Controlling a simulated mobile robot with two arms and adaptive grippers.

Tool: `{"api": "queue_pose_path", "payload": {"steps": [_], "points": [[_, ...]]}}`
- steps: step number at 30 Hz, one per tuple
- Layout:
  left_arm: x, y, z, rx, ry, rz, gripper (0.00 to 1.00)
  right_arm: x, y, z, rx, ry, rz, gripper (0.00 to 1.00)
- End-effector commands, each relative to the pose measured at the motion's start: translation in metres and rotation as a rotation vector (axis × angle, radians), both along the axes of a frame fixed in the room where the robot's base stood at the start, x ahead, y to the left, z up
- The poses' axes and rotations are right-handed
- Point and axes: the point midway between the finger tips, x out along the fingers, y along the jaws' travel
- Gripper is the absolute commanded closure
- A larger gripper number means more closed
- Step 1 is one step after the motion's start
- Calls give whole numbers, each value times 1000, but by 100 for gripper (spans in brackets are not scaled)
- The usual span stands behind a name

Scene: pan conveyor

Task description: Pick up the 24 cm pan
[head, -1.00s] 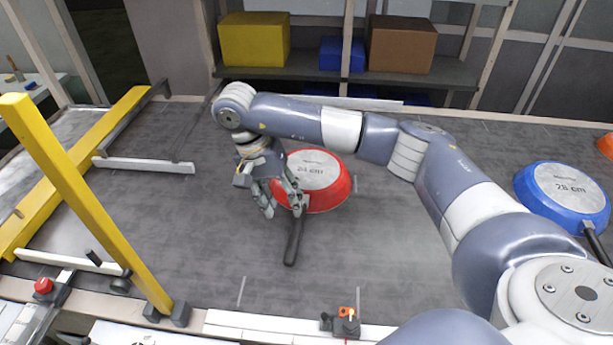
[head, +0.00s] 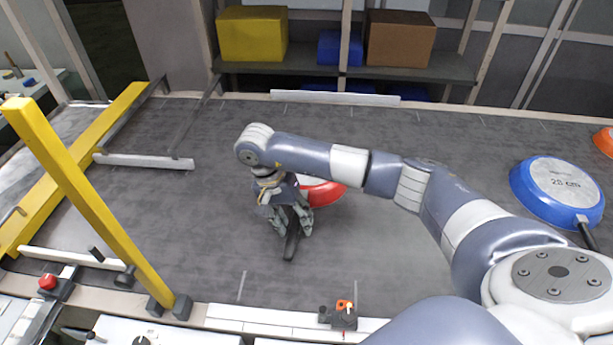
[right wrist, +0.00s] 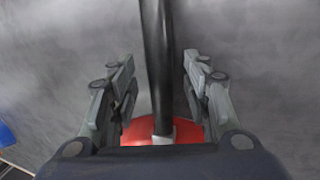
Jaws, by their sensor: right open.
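The 24 cm pan is red and lies upside down on the dark conveyor; its red body (head: 322,193) is mostly hidden behind my right arm in the head view. Its black handle (head: 291,245) points toward the front of the belt. My right gripper (head: 292,228) is at the handle, pointing down. In the right wrist view the handle (right wrist: 158,60) runs between the two open fingers (right wrist: 158,85), with a gap on each side. A strip of the red body (right wrist: 140,131) shows at the bottom there. My left gripper is not in view.
A blue 28 cm pan (head: 556,192) lies to the right, with an orange one (head: 604,141) at the far right edge. A yellow bar frame (head: 85,200) stands at the left. A control box (head: 344,317) sits at the front edge.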

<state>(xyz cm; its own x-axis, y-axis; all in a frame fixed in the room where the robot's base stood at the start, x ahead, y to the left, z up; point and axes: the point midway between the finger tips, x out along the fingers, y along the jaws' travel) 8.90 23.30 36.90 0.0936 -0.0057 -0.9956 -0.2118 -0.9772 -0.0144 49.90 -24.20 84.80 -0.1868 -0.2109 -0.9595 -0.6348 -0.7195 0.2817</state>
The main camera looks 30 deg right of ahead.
Motion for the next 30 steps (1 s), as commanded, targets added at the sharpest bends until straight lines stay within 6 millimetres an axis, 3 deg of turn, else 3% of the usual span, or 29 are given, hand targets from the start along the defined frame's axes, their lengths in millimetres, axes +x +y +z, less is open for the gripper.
{"api": "queue_pose_path", "payload": {"steps": [2,8,20,23,30], "points": [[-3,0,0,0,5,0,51,0,0,0,0,0,0,56],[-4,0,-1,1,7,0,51,0,0,0,0,0,-1,100],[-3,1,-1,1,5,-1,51,2,-1,5,-2,-6,-2,100],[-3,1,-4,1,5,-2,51,3,-1,15,-2,-8,-3,100],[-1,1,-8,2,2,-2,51,3,-1,62,-3,-10,-1,100]]}}
